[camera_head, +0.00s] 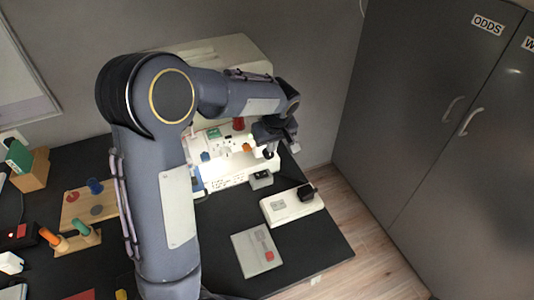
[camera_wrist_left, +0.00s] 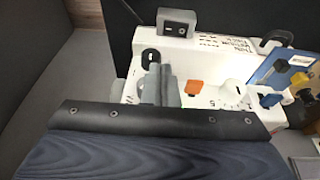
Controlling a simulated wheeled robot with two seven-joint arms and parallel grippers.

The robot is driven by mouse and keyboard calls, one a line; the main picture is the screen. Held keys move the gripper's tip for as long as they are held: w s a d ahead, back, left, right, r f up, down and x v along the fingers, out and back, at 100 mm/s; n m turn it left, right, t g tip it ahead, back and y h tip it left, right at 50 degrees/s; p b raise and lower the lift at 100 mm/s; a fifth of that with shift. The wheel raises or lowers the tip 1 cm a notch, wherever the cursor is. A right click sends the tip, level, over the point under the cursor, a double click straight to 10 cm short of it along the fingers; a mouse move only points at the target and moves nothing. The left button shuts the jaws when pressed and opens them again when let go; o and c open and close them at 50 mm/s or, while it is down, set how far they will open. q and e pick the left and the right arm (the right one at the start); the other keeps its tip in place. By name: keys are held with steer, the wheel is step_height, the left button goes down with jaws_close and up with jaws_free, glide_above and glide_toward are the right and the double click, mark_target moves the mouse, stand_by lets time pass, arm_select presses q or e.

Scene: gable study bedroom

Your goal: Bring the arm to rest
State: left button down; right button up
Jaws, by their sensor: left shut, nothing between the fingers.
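My left arm comes in from the left in the head view, rises to a bent elbow and reaches over to the right. My left gripper (camera_head: 270,150) is at its end, over the white panel box (camera_head: 228,172) on the black table (camera_head: 215,220). In the left wrist view the grey fingers (camera_wrist_left: 160,84) are together and empty. They appear in front of the box (camera_wrist_left: 205,75), near a round black hole; I cannot tell whether they touch it. My right gripper is not in view.
A white block with a black part (camera_head: 292,206) and a grey plate with a red spot (camera_head: 256,250) lie nearer on the table. Wooden holders (camera_head: 88,208) are at the left. Grey cupboards (camera_head: 440,110) stand right, beyond a strip of wooden floor (camera_head: 355,235).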

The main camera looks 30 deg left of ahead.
arm_select(q)
steer(key=shift+d+r, duration=0.1)
steer(key=shift+r, duration=0.3)
steer(key=s+r+m+t+h, duration=0.1)
steer(key=s+r+m+h, duration=0.15)
steer(key=s, duration=0.55)
steer(key=s+r+m+h, duration=0.1)
steer(key=s+r, duration=0.3)
steer(key=s, duration=0.4)
steer(key=s+d+m+t+h, duration=0.2)
steer(key=s+d+m, duration=0.2)
steer(key=s, duration=0.8)
steer(key=shift+s+d+f, duration=0.2)
steer(key=shift+s+f, duration=0.1)
steer(key=shift+f, duration=0.1)
